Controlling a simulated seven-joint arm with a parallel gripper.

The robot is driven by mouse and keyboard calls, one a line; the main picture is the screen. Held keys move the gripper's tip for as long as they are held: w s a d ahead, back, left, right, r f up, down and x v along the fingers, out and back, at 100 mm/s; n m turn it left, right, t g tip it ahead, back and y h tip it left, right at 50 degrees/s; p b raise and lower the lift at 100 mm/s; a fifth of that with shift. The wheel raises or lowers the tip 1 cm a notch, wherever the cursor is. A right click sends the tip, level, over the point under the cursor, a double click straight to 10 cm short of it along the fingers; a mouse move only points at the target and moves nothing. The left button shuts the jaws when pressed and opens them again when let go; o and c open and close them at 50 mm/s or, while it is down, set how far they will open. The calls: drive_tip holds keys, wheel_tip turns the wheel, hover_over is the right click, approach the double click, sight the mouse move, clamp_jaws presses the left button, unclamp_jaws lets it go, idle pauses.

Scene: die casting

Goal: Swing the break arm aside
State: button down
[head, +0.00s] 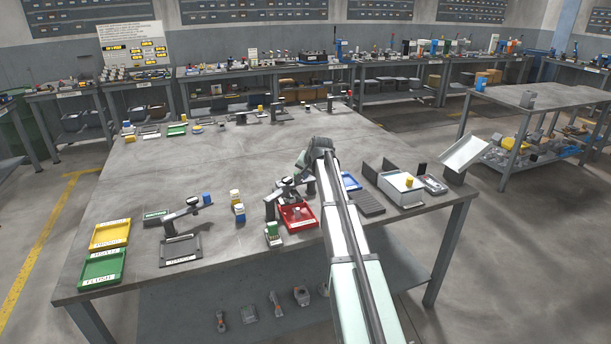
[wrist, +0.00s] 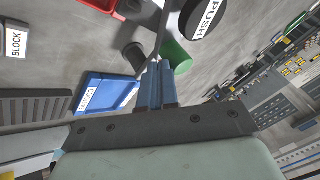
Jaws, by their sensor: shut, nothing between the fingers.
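The break arm appears to be the dark bar (wrist: 163,30) in the wrist view, close to a round black pad marked PUSH (wrist: 203,16). In the head view the fixture with a round black-and-white pad (head: 283,182) stands just behind the red tray (head: 298,226). My gripper (wrist: 157,66) is shut and empty, its blue fingertips by the bar and a green cylinder (wrist: 178,57). I cannot tell whether they touch. In the head view my wrist hides the fingertips and part of the fixture.
A blue tray (head: 350,182) lies just right of my arm and shows in the wrist view (wrist: 105,92). A ridged dark block (head: 368,203) and a white box (head: 400,192) stand further right. A similar lever fixture (head: 170,228) stands left. The table's middle back is clear.

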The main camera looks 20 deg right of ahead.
drive_tip(key=w+a+n+y, duration=0.1)
drive_tip(key=w, duration=0.1)
drive_tip(key=w+a+n+y, duration=0.1)
drive_tip(key=w+n, duration=0.2)
drive_tip(key=w, duration=0.1)
drive_tip(key=shift+w+a+n+g+y, duration=0.1)
drive_tip(key=shift+a+n+g+y, duration=0.2)
drive_tip(key=shift+a+g+y, duration=0.1)
drive_tip(key=w+a+n+g+y, duration=0.2)
drive_tip(key=w+a+n, duration=0.2)
drive_tip(key=a+n, duration=0.2)
drive_tip(key=shift+w+a+g+y, duration=0.3)
drive_tip(key=shift+w+a+y, duration=0.1)
drive_tip(key=shift+a, duration=0.95)
